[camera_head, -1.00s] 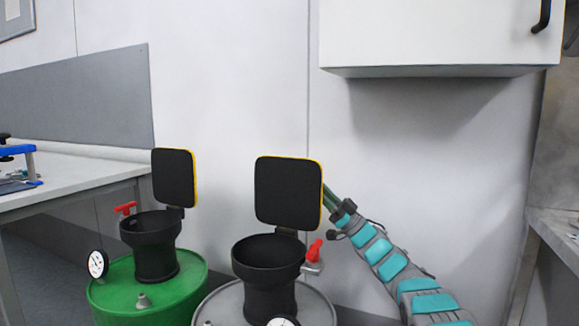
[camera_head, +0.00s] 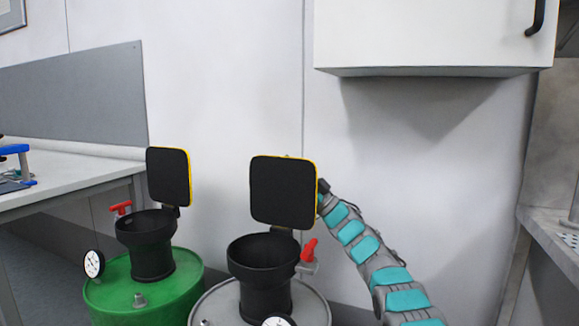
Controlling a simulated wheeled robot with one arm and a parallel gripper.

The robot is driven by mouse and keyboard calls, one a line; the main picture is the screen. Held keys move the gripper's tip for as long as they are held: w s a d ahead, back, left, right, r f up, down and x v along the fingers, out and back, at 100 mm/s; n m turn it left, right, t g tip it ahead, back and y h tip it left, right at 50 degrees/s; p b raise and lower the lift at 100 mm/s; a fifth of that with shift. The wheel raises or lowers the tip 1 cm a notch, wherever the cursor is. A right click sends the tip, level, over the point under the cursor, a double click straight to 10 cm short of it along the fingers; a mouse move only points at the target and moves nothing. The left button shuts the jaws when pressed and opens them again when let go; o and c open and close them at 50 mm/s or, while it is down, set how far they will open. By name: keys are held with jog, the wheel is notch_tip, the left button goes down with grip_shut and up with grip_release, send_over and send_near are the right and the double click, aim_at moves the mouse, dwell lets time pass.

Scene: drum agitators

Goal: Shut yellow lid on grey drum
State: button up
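The grey drum (camera_head: 318,308) stands at the bottom middle, with a black open funnel neck (camera_head: 265,270) on top. Its lid (camera_head: 283,192), black on the near face with a yellow edge, stands upright and open at the back of the neck. My arm reaches in from the lower right, and its end goes behind the lid. My gripper is hidden behind the lid, so I cannot see its fingers or whether it touches the lid.
A green drum (camera_head: 120,300) with its own upright yellow-edged lid (camera_head: 168,176) stands to the left. A red-handled valve (camera_head: 308,252) sits right of the grey drum's neck. A white cabinet (camera_head: 430,40) hangs above right. A bench (camera_head: 80,185) is at left.

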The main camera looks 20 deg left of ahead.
jog(key=shift+c, duration=0.4)
grip_shut()
dwell(0.9)
